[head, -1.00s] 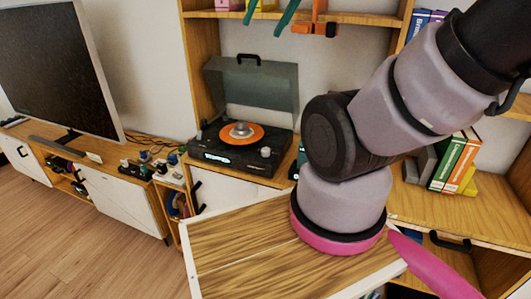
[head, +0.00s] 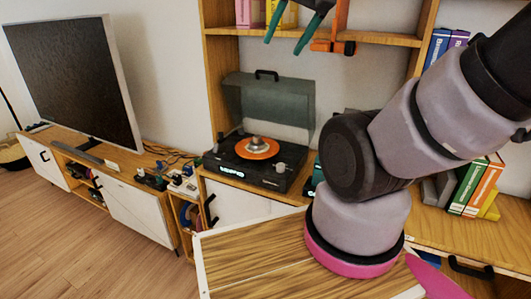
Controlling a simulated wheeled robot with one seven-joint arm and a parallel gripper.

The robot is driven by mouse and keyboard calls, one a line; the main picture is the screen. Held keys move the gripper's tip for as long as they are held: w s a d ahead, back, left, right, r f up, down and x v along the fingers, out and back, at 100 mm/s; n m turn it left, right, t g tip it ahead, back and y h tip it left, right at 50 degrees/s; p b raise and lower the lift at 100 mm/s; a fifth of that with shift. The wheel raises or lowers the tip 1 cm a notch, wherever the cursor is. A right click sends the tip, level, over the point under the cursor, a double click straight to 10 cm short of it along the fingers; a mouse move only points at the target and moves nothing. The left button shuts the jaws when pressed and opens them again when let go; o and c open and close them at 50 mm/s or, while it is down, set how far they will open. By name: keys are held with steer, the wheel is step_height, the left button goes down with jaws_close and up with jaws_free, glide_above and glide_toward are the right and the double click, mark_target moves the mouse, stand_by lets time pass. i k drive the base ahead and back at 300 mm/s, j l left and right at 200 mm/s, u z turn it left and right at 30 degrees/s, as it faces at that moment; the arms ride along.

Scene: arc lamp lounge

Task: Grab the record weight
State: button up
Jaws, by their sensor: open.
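The record weight (head: 257,142) is a small silver-grey, rounded piece on the middle of the orange record (head: 257,152). The record lies on the black turntable (head: 240,168), whose smoky lid stands open behind it. My gripper (head: 283,46) shows at the top of the head view as two dark green fingers pointing down. The fingers are apart, with nothing between them. In the picture the gripper is above and a little right of the weight, clear of it; its depth is hard to tell. The gripper's upper part is cut off by the frame's top edge.
A shelf (head: 385,39) with books runs above the turntable, and an orange-and-black object (head: 333,44) sits at its edge. The lid (head: 268,102) stands upright. A television (head: 75,85) is at left. More books (head: 475,185) stand at right, and my arm covers part of the unit.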

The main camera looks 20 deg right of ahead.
mark_target(257, 144)
steer(key=i+j+z, duration=0.15)
steer(key=j, duration=0.25)
steer(key=j+z, duration=0.15)
steer(key=j, duration=0.25)
steer(key=i+j+z, duration=0.2)
steer(key=j, duration=0.35)
steer(key=j+z, duration=0.25)
steer(key=j, duration=0.25)
steer(key=i+j+z, duration=0.2)
steer(key=j, duration=0.4)
steer(key=l, duration=0.1)
